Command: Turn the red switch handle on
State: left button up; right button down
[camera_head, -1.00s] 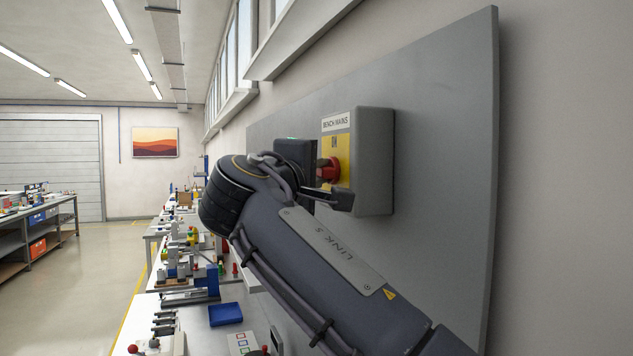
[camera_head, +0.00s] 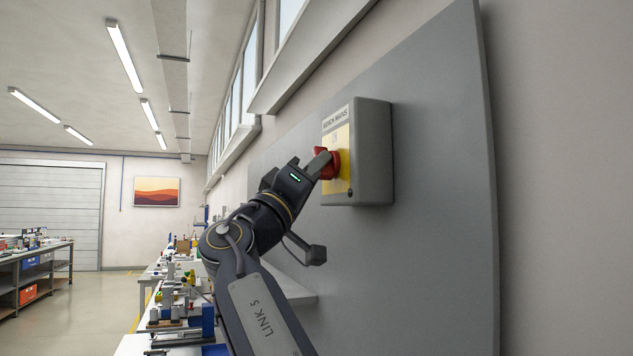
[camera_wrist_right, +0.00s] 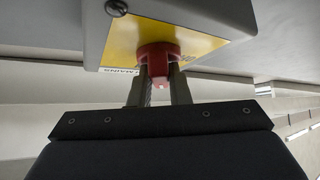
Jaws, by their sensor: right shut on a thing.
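The red switch handle (camera_head: 329,164) sits on the yellow plate (camera_head: 343,141) of a grey box (camera_head: 371,152) labelled "BENCH MAINS". The box is fixed to the grey wall panel. My right gripper (camera_head: 322,163) is shut on the red handle, coming in from the left front of the box. In the right wrist view, the red handle (camera_wrist_right: 159,62) stands between the two dark fingers (camera_wrist_right: 159,88), with the yellow plate (camera_wrist_right: 150,42) behind it. The fingers cover part of the handle. My left gripper is not in view.
The grey panel (camera_head: 440,200) is clear around the box. A workbench with small tools (camera_head: 175,320) runs along the wall below. Another bench (camera_head: 35,270) stands at the far left, with open floor (camera_head: 100,310) between them.

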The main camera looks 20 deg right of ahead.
jog(key=shift+w+m+g+h+p, duration=0.1)
jog(key=shift+m+g+h+p, duration=0.5)
jog(key=shift+m+g, duration=1.5)
jog(key=shift+w+m+g+h+p, duration=0.15)
jog(key=shift+m+g+h+p, duration=0.4)
jog(key=shift+m+g, duration=1.55)
jog(key=shift+w+m+g+h+p, duration=0.1)
jog(key=shift+m+g+h+p, duration=0.5)
jog(key=shift+m+g, duration=1.5)
jog(key=shift+f+m, duration=0.1)
jog(key=shift+m, duration=0.6)
jog(key=c, duration=1.4)
grip_release()
jog(key=shift+d, duration=0.1)
jog(key=shift+o, duration=0.2)
jog(key=shift+f, duration=0.1)
